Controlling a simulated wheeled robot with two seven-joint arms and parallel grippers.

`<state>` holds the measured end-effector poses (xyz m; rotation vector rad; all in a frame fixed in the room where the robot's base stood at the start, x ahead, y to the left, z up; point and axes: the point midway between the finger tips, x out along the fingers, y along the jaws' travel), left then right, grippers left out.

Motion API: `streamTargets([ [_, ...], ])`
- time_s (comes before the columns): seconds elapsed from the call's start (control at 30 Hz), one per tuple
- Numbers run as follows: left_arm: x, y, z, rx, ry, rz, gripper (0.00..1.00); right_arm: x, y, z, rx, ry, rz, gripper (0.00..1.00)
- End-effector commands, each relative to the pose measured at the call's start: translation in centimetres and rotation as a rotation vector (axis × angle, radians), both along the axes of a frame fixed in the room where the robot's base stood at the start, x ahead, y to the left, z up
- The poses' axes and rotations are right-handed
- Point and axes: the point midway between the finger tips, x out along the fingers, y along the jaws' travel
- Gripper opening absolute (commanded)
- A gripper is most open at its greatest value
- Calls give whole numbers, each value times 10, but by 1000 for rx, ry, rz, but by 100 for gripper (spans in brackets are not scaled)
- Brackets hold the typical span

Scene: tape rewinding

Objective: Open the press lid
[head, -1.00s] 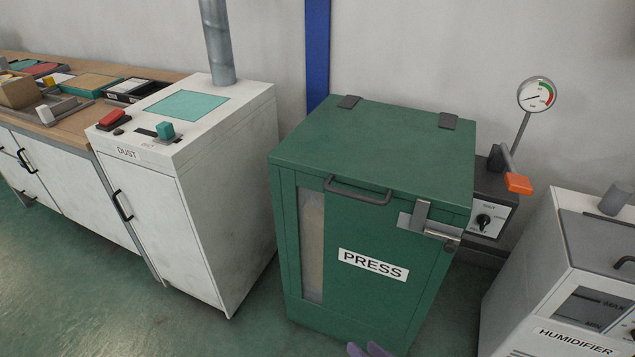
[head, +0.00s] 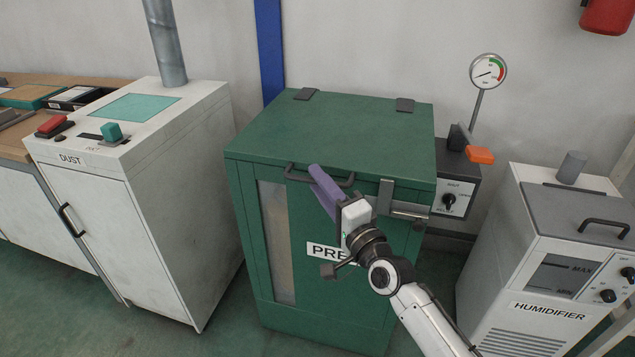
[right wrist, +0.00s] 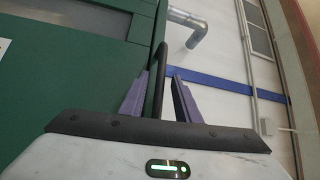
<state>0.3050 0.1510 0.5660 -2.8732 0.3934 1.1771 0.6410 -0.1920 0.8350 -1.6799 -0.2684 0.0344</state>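The green press (head: 345,260) stands in the middle of the head view. Its lid (head: 345,130) lies shut on top. A dark bar handle (head: 295,177) is on the lid's front edge, and a grey latch (head: 386,196) sits to its right. My right gripper (head: 316,178) is at the handle, with purple fingers. In the right wrist view the handle (right wrist: 157,85) stands between the two fingers, which are apart with gaps showing, so the gripper (right wrist: 158,95) looks open around it. My right arm covers part of the PRESS label (head: 322,251). My left gripper is not in view.
A white dust cabinet (head: 160,200) stands left of the press. The humidifier (head: 530,270) stands close on the right. A control box with an orange-tipped lever (head: 480,155) and a gauge (head: 488,70) are at the press's right side. The wall is behind.

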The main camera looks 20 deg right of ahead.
Motion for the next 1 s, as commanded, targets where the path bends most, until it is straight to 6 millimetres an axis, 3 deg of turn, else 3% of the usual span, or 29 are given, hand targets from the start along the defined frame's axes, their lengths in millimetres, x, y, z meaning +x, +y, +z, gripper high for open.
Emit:
streamTargets([
  [0.4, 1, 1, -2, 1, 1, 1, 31, 11, 3, 1, 0, 1, 2, 29],
  [0.6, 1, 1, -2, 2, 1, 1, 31, 10, 3, 1, 0, 1, 1, 0],
  [0.87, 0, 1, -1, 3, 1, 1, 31, 11, 3, 3, 0, 2, 2, 0],
  [1.0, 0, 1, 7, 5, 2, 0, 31, 16, 9, 15, 12, 14, 10, 0],
])
